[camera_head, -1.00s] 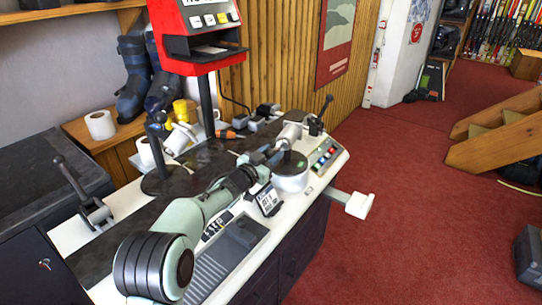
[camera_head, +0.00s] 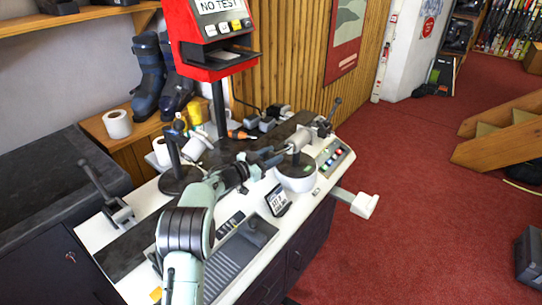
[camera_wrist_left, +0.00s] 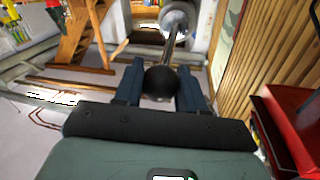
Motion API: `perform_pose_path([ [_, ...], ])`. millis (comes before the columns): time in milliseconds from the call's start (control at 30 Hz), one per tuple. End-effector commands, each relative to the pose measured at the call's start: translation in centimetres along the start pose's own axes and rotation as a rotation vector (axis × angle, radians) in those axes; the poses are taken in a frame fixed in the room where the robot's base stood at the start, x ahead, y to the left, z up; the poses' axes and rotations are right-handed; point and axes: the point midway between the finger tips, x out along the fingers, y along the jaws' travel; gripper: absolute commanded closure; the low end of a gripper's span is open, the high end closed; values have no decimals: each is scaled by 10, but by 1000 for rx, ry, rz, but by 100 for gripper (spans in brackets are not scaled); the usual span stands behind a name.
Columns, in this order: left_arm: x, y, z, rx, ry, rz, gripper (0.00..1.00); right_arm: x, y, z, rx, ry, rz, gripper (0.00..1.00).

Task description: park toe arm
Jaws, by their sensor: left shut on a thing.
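My left gripper (camera_head: 276,157) is over the far half of the white bench, beside a round white pot (camera_head: 296,180) with a dark top. In the left wrist view its two blue-grey fingers (camera_wrist_left: 160,85) are shut on a black ball knob (camera_wrist_left: 161,82). The knob sits on the end of a metal rod (camera_wrist_left: 171,42), which I take for the toe arm. The rod runs away to a pale grey cylinder (camera_wrist_left: 178,17). In the head view the knob is mostly hidden by the fingers. My right gripper is not in view.
A red display unit (camera_head: 210,35) reading "NO TEST" stands on a post behind my arm. A black-handled lever (camera_head: 97,183) is at the bench's left end, another (camera_head: 331,115) at its far end. A small readout (camera_head: 277,200) stands before the pot.

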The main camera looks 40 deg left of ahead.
Motion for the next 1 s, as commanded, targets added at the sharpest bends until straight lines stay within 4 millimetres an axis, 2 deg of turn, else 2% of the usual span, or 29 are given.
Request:
perform_pose_path([
  [33,0,-3,-9,5,18,-8,100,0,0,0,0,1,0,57],
  [100,0,-3,-9,6,18,-8,100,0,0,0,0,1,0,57],
  [133,0,-4,-9,6,18,-8,57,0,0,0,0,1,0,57],
  [200,0,-3,-9,6,16,-8,36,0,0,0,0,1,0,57],
  [500,-1,-2,-4,4,8,-6,36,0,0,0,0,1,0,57],
  [633,-11,-3,-4,3,5,-8,36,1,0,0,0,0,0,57],
  [767,-34,-3,-3,4,5,-10,36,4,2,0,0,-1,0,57],
  [1000,-89,-3,-3,4,7,-10,36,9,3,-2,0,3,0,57],
])
